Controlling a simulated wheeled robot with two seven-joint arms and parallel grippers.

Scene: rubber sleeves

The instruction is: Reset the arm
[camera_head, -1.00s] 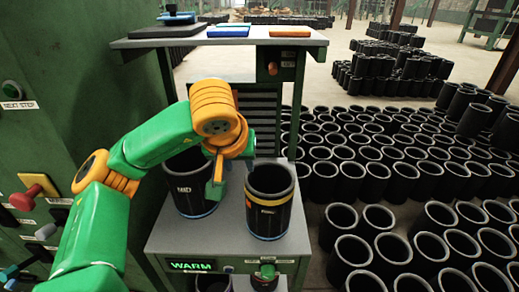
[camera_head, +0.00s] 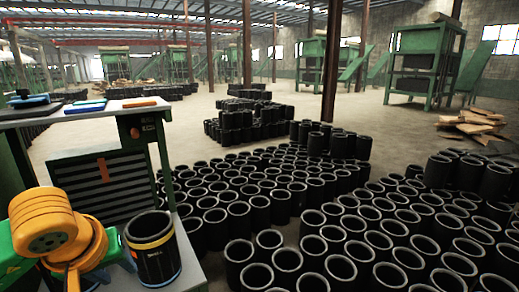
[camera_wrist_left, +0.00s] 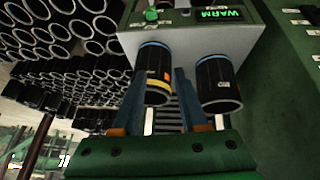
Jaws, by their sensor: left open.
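My left gripper (camera_head: 74,276) is at the lower left of the head view, its lower part cut off by the frame edge. It stands just left of a black sleeve with a yellow band (camera_head: 152,262) on the grey stand. In the left wrist view my left gripper's two fingers (camera_wrist_left: 160,85) are apart. The banded sleeve (camera_wrist_left: 156,62) appears between them and a second black sleeve (camera_wrist_left: 219,88) to their right. I cannot tell whether the fingers touch the banded sleeve. My right gripper is not in view.
A raised shelf (camera_head: 75,115) holds a blue tray (camera_head: 86,106) and an orange block (camera_head: 140,103). Many upright black sleeves (camera_head: 290,190) crowd the floor right of the stand. Open floor lies farther back.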

